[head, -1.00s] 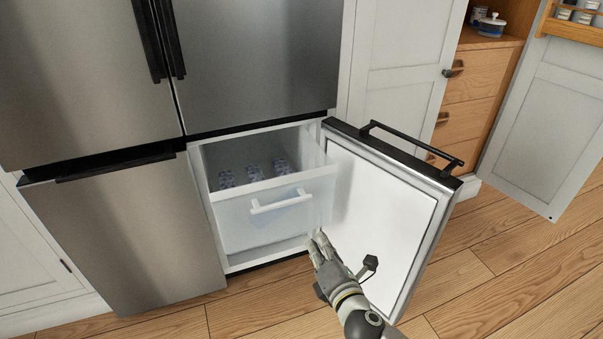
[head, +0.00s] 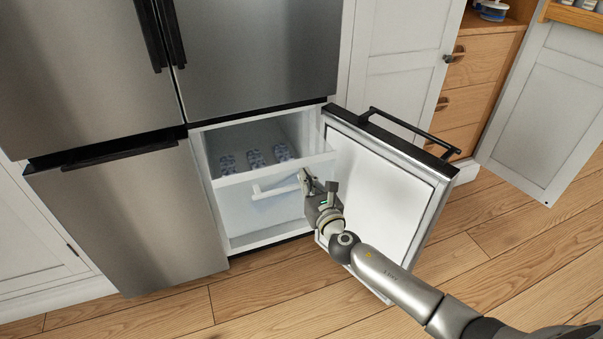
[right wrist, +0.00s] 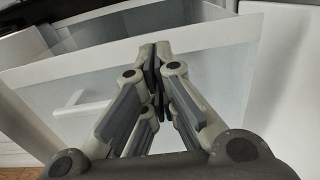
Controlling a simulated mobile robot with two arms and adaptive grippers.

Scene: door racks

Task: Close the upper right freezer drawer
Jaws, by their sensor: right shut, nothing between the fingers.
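The upper right freezer drawer (head: 258,205) is pulled out of the lower right freezer compartment. It has a translucent front with a white bar handle and holds several blue-and-white packs (head: 255,158). My right gripper (head: 305,175) is shut and empty at the right end of the drawer front, close to the handle's right end. In the right wrist view, its closed fingertips (right wrist: 155,50) are in front of the translucent drawer front (right wrist: 205,60), with the white handle (right wrist: 80,105) to the left. I cannot tell whether they touch it. My left gripper is not in view.
The freezer door (head: 375,190) stands open to the right, with a black bar handle, close beside my right arm. The lower left fridge door (head: 125,220) is shut. A wooden cabinet (head: 475,90) with an open white door (head: 550,120) stands farther right. Wooden floor is clear in front.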

